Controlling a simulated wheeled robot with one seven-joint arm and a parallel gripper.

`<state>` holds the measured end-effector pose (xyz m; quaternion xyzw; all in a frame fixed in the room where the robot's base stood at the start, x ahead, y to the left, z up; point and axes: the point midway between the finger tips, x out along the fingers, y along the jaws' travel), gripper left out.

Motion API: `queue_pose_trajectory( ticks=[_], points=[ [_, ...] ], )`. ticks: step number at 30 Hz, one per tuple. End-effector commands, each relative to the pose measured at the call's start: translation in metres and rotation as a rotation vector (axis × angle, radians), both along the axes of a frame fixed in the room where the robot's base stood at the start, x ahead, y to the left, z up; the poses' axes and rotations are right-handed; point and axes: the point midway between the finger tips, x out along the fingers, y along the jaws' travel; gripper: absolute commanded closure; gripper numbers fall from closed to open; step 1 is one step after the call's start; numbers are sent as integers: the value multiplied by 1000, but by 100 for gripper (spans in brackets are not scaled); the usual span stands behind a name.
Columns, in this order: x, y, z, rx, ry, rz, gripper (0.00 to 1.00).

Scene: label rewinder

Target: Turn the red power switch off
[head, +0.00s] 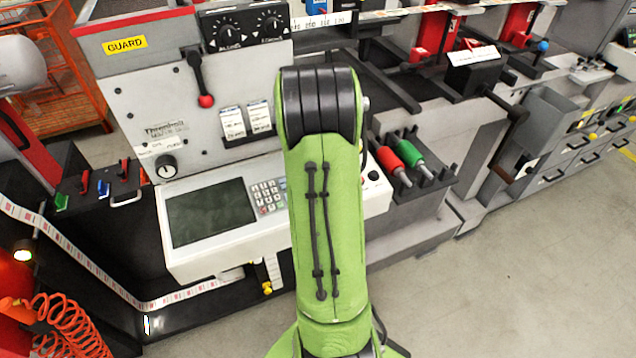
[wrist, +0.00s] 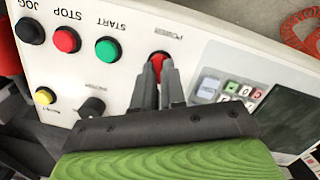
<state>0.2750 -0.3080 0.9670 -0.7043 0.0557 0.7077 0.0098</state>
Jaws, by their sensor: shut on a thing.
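The red power switch (wrist: 159,54) is in the wrist view, below an upside-down POWER label on the white control panel (wrist: 205,32). My gripper (wrist: 158,68) has its two dark fingers on either side of the switch, shut on it. The fingers cover part of the switch, so I cannot tell its on or off position. In the head view my green arm hides both the switch and the gripper.
In the wrist view a green START button (wrist: 108,49), a red STOP button (wrist: 66,39) and a black JOG button (wrist: 29,30) sit left of the switch. A black knob (wrist: 92,107) is near my gripper. A keypad (wrist: 228,92) and screen (wrist: 292,118) are right.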

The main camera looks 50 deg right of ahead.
Motion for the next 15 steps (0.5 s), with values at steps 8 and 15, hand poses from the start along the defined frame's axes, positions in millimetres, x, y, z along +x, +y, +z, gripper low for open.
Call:
queue_pose_trajectory(
  ticks=[8,15],
  points=[
    [1,0,1,-2,-2,6,100],
    [1,0,1,-2,-1,5,66]
  ],
)
